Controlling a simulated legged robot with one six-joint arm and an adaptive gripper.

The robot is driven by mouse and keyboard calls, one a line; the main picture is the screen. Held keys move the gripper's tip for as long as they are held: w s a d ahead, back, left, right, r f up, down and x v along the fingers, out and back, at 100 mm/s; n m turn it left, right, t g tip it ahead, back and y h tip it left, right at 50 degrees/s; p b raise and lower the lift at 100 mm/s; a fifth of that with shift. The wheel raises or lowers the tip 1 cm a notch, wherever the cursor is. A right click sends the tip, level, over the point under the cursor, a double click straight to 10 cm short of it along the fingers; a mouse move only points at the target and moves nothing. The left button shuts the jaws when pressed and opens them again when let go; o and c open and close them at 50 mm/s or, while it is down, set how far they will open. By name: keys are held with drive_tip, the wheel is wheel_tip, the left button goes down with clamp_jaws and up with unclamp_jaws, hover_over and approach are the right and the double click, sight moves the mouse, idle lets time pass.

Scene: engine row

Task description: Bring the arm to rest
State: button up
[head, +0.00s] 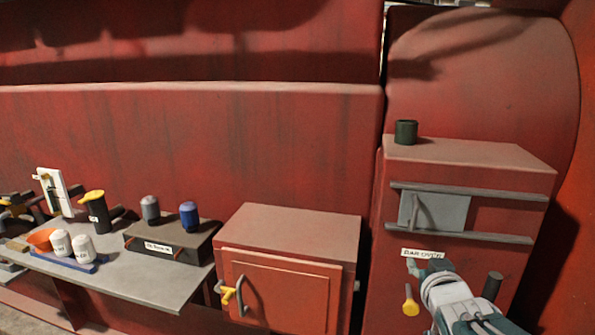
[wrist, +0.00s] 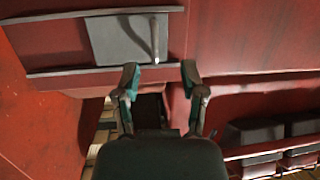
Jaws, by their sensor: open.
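My gripper (wrist: 160,72) is open, with its two teal and grey fingers spread and nothing between them in the wrist view. In the head view my arm comes in from the bottom right, and my gripper (head: 428,267) is in front of the lower part of the red cabinet (head: 465,158) labelled "BAR OVEN". The cabinet's grey sliding panel (head: 436,211) with a bar handle sits between two rails. In the wrist view this panel (wrist: 128,39) lies beyond the fingertips. I cannot tell how far the fingers are from the cabinet front.
A dark green cup (head: 406,132) stands on the cabinet. A yellow-tipped handle (head: 410,302) and a dark post (head: 493,285) are near my arm. A lower red cabinet (head: 290,222) and a grey bench (head: 170,285) with jars, a box and a blue tray (head: 70,263) are left.

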drive_tip(key=s+a+f+g+y, duration=0.1)
drive_tip(key=s+a+f+g, duration=0.1)
drive_tip(key=s, duration=0.4)
drive_tip(key=s+a+f+n+g, duration=0.1)
drive_tip(key=s+a+f+g, duration=0.1)
drive_tip(key=s+a+g, duration=0.2)
drive_tip(key=s+a+f+g+y, duration=0.1)
drive_tip(key=s+a+f+g, duration=0.1)
drive_tip(key=s, duration=0.8)
drive_tip(key=shift+s+a+n+g+y, duration=0.15)
drive_tip(key=shift+a+n+g+y, duration=0.15)
drive_tip(key=shift+a+g, duration=0.6)
drive_tip(key=shift+a+f, duration=0.1)
drive_tip(key=shift+a, duration=0.05)
